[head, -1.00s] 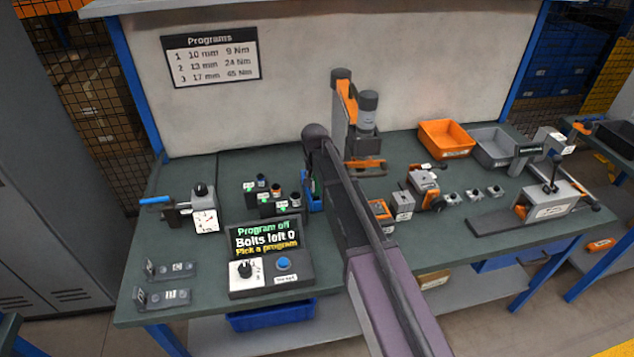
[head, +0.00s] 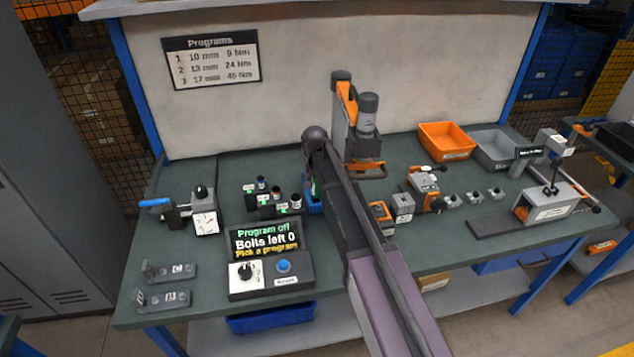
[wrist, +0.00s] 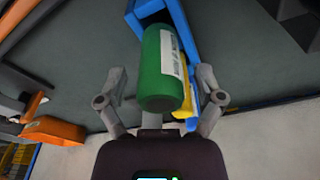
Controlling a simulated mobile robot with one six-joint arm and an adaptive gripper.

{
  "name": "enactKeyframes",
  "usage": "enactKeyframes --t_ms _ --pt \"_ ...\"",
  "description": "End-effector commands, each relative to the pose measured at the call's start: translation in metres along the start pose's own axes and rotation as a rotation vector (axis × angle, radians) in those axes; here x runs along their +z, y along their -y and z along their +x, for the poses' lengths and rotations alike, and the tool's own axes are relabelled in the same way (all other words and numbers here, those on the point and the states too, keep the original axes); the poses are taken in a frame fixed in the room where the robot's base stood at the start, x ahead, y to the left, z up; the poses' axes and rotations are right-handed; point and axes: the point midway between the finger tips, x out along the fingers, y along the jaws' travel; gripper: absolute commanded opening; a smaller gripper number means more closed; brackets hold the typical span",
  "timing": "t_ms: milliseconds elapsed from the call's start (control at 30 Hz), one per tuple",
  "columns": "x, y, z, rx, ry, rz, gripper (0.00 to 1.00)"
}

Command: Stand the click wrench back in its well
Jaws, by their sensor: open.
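A tool with a blue handle (head: 153,203) lies level at the left of the bench, against a small box with a white dial (head: 206,224); it may be the click wrench, but I cannot be sure. I cannot make out which opening is its well. In the wrist view my gripper (wrist: 161,102) is open. Its fingers stand on either side of a green cylinder with a white label (wrist: 158,75). The cylinder sits at a blue holder (wrist: 183,30), with a yellow piece beside it. In the head view my arm hides the gripper and most of the blue holder (head: 314,205).
A control box with a lit screen (head: 265,240) stands at the front. Small black socket blocks (head: 268,205) are behind it. A tall grey and orange device (head: 366,125) rises at the back. An orange bin (head: 445,138) and a grey bin (head: 494,148) stand back right.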

Motion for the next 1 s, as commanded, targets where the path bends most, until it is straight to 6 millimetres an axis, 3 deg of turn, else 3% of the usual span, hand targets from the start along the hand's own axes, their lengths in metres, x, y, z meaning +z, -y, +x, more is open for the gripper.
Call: enactKeyframes --t_ms 367,1000 --pt "-0.001 0.000 -0.020 0.000 0.000 0.000 0.86" --pt "-0.001 0.000 -0.074 0.000 0.000 0.000 0.86"
